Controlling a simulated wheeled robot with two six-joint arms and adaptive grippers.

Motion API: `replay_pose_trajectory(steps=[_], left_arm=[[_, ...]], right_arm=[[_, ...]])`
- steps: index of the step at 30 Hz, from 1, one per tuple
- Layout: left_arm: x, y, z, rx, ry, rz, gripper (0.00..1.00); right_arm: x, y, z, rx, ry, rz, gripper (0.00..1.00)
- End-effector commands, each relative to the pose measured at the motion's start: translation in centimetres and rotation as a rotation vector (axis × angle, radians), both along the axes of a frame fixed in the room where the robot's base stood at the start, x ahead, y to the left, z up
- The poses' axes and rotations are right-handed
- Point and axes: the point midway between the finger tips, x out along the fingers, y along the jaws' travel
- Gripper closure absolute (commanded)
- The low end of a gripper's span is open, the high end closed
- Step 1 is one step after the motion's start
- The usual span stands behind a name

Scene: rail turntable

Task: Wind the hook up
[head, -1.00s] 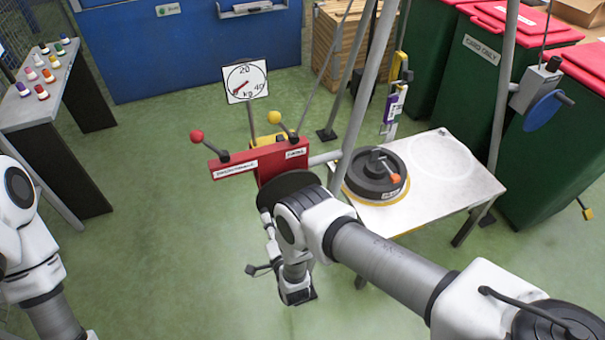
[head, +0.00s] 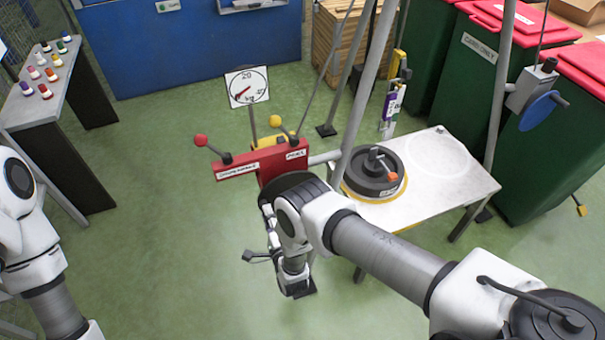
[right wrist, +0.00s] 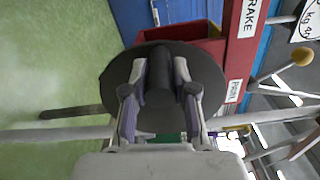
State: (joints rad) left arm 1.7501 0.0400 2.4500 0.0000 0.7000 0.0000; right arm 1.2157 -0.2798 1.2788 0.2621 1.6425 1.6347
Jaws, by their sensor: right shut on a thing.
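A red winch box (head: 262,166) with a red-knobbed lever and a yellow-knobbed lever stands in the middle of the head view. A dark round disc (right wrist: 112,85) sits in front of it, and it shows partly in the head view (head: 290,180). My right gripper (right wrist: 165,80) is shut on a dark round handle (right wrist: 165,58) on the disc. In the head view my wrist hides this grip. The hook cannot be made out for certain. Only my left arm shows at the left edge, not its gripper.
A dial (head: 247,87) stands behind the winch. A white table (head: 445,205) carries a dark round weight (head: 373,172) with an orange-tipped part. Green bins (head: 462,85) stand at the right. The floor at left is open.

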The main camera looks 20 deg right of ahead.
Motion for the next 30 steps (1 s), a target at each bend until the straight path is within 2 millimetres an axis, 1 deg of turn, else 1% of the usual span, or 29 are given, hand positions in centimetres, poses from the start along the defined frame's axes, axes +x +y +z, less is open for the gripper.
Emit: replay_pose_trajectory(steps=[1,11,22,26,30], left_arm=[[0.0,0.0,0.3,0.0,0.0,0.0,0.6],[0.0,0.0,0.4,0.0,0.0,0.0,0.6],[0.0,0.0,3.2,0.0,0.0,0.0,0.6],[0.0,0.0,3.5,0.0,0.0,0.0,0.6],[0.0,0.0,3.4,0.0,0.0,0.0,0.6]], right_arm=[[0.4,0.0,0.8,0.014,-0.015,-0.002,1.0],[0.4,-0.1,0.9,0.03,-0.016,-0.002,1.0],[0.4,-0.8,3.2,0.266,-0.016,-0.002,1.0],[0.4,-1.0,3.5,0.327,-0.017,-0.002,1.0],[0.5,-1.0,3.4,0.335,-0.017,-0.002,1.0]])
